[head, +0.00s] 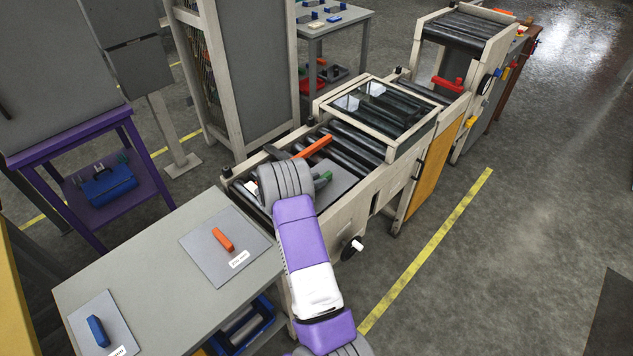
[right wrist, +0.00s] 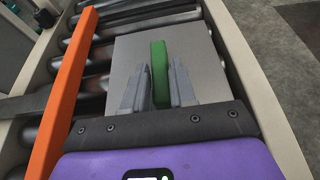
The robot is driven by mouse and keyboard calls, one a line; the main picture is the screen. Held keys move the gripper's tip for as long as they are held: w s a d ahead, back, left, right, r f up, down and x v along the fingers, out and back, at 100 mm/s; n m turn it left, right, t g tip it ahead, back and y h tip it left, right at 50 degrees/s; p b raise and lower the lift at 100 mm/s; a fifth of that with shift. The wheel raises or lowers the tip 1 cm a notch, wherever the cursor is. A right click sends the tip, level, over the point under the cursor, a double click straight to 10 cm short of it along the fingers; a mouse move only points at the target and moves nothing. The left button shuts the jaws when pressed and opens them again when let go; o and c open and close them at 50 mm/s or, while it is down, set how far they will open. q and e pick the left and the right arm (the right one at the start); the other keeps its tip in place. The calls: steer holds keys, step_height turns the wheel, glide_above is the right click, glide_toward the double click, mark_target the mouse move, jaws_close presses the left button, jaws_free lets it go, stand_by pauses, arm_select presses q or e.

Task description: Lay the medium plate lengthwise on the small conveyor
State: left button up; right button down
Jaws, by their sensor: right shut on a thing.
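A grey plate with a green handle (right wrist: 200,48) is over the rollers of the small conveyor (head: 349,233). It also shows in the head view (head: 343,172), partly hidden by my arm. My right gripper (right wrist: 157,82) is shut on the green handle, one finger on each side. The handle runs roughly along the conveyor's rails. I cannot tell whether the plate touches the rollers. A plate with an orange handle (head: 207,256) and one with a blue handle (head: 113,318) lie on the grey table. My left gripper is out of view.
An orange bar (head: 317,146) runs along the conveyor, left of the plate in the right wrist view (right wrist: 68,85). A glass-topped frame (head: 372,98) stands over the rollers farther along. The grey table (head: 160,240) adjoins the near end. Floor is open at right.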

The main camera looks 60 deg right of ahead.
steer(key=shift+r, duration=0.1)
steer(key=c, duration=0.9)
jaws_free()
steer(key=shift+f, duration=0.2)
steer(key=shift+r, duration=0.2)
steer(key=p+v, duration=0.1)
steer(key=v, duration=1.1)
steer(key=shift+p, duration=0.4)
steer(key=shift+r, duration=0.1)
